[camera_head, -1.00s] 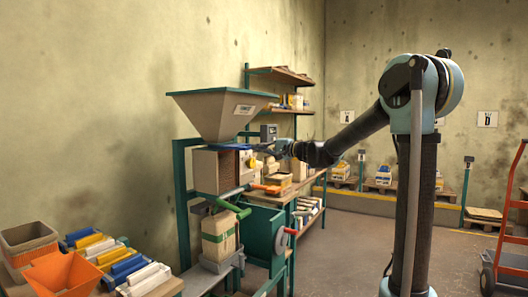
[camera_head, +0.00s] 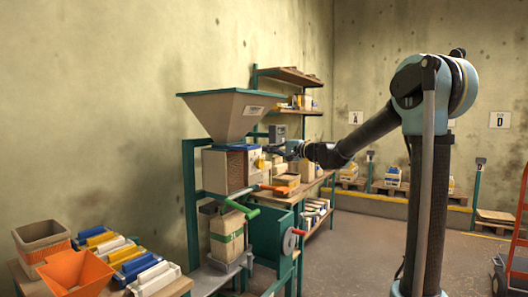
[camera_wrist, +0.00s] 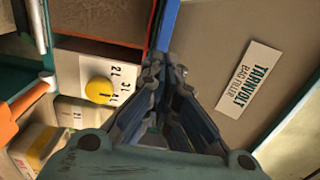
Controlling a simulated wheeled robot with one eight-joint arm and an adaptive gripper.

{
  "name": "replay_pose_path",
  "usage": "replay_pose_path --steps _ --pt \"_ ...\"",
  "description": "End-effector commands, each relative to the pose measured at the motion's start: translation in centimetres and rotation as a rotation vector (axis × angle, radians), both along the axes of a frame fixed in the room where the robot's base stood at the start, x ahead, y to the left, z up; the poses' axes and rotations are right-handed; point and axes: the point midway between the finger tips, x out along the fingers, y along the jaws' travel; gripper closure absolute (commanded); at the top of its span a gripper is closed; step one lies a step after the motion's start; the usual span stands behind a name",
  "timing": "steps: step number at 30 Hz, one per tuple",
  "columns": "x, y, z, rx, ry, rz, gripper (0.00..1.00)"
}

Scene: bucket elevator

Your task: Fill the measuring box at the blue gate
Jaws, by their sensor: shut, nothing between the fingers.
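The hopper (camera_head: 225,112) of the bag filler tapers down to a blue strip (camera_head: 230,147), which looks like the blue gate. Its blue edge (camera_wrist: 169,22) also shows in the wrist view. The brown measuring box (camera_head: 214,170) sits just under it; its inside is hidden in the head view. In the wrist view a white plate (camera_wrist: 88,72) with litre marks carries a round yellow knob (camera_wrist: 99,91). My gripper (camera_wrist: 160,68) is shut and empty, its tips close to the blue edge and the hopper wall; contact cannot be told. The gripper (camera_head: 268,150) also shows in the head view.
An orange handle (camera_head: 272,188) and a green handle (camera_head: 243,208) stick out below the box. A paper bag (camera_head: 227,234) stands under the spout. Shelves stand behind; open floor lies to the right.

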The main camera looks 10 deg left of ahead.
Motion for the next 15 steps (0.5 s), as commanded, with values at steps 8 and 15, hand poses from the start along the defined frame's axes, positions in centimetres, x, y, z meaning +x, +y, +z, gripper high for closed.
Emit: replay_pose_path --steps 8,15 --pt "-1.8 -5.4 0.0 0.0 0.0 -0.003 1.0" --pt "-2.9 -8.1 0.0 -0.001 0.0 0.0 1.0"
